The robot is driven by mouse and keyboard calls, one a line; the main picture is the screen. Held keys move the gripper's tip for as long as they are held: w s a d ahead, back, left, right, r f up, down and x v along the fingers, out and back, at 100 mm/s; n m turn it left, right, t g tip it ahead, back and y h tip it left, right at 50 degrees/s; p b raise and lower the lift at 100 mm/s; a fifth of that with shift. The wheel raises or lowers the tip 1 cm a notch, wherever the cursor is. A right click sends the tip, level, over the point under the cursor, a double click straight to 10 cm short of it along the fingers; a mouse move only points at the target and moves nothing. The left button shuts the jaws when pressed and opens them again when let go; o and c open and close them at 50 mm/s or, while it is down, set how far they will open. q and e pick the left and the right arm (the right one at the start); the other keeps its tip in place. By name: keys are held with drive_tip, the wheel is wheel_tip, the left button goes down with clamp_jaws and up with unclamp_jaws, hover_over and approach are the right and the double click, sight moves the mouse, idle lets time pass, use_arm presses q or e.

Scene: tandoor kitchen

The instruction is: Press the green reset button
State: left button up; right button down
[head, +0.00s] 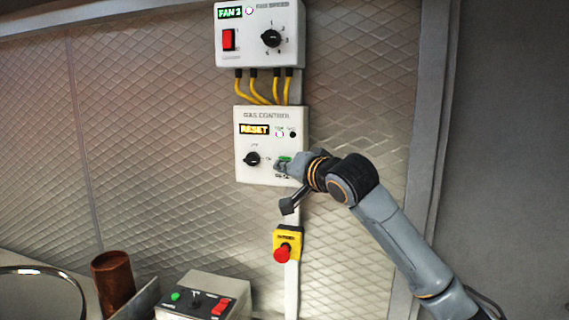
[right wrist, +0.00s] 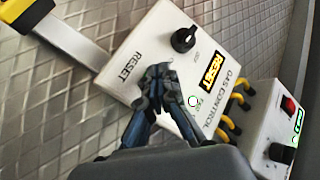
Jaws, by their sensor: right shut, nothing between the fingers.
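The white gas control panel (head: 246,176) hangs on the wall with a lit yellow RESET display (head: 254,129) and a black knob (head: 252,159). The green reset button (head: 285,158) shows only as a small green patch at the panel's lower right, mostly covered by my right gripper (head: 282,167). The right gripper is shut and empty, its fingertips at the button; I cannot tell whether they touch it. In the right wrist view the shut fingers (right wrist: 155,84) lie over the panel (right wrist: 150,42) beside the printed RESET label, and the button is hidden. My left gripper is not in view.
A fan speed box (head: 258,48) hangs above, joined by yellow cables (head: 265,90). A yellow box with a red emergency button (head: 282,253) is below the panel. A switch box (head: 206,296) and a brown cylinder (head: 114,282) stand at the lower left.

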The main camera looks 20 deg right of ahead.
drive_tip(key=shift+w+d, duration=0.15)
drive_tip(key=shift+w, duration=0.1)
drive_tip(key=shift+w+d+p, duration=0.25)
drive_tip(key=shift+w+p, duration=0.1)
drive_tip(key=shift+p, duration=0.15)
idle(0.6)
drive_tip(key=shift+s, duration=0.1)
drive_tip(key=shift+s+a, duration=0.4)
drive_tip(key=shift+s, duration=0.2)
drive_tip(key=s+a, duration=0.1)
drive_tip(key=s, duration=0.1)
drive_tip(key=s+a, duration=0.2)
drive_tip(key=shift+b, duration=0.4)
drive_tip(key=shift+d, duration=0.1)
idle(0.8)
